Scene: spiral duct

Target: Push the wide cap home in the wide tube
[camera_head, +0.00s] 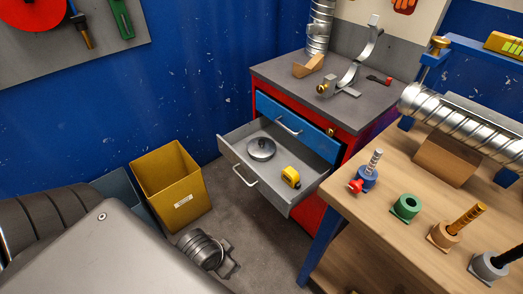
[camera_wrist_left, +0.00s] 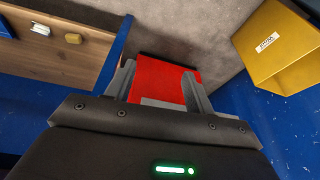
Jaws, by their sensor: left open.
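A round grey metal lid with a raised centre (camera_head: 261,149), which looks like the cap, lies in the open drawer (camera_head: 238,151). A wide spiral metal tube (camera_head: 460,122) lies over a wooden support on the workbench at the right; its left end shows from the side. My left gripper (camera_head: 231,262) is low over the floor, in front of the drawer and apart from it. In the left wrist view, its two fingers (camera_wrist_left: 160,84) are apart with nothing between them; the red cabinet (camera_wrist_left: 165,75) shows beyond. My right gripper is out of view.
A yellow tape measure (camera_head: 290,177) shares the drawer. A yellow bin (camera_head: 172,185) stands left of my left gripper. The workbench (camera_head: 375,200) carries several coloured holders near its front. Another spiral tube (camera_head: 319,30) stands on the cabinet top.

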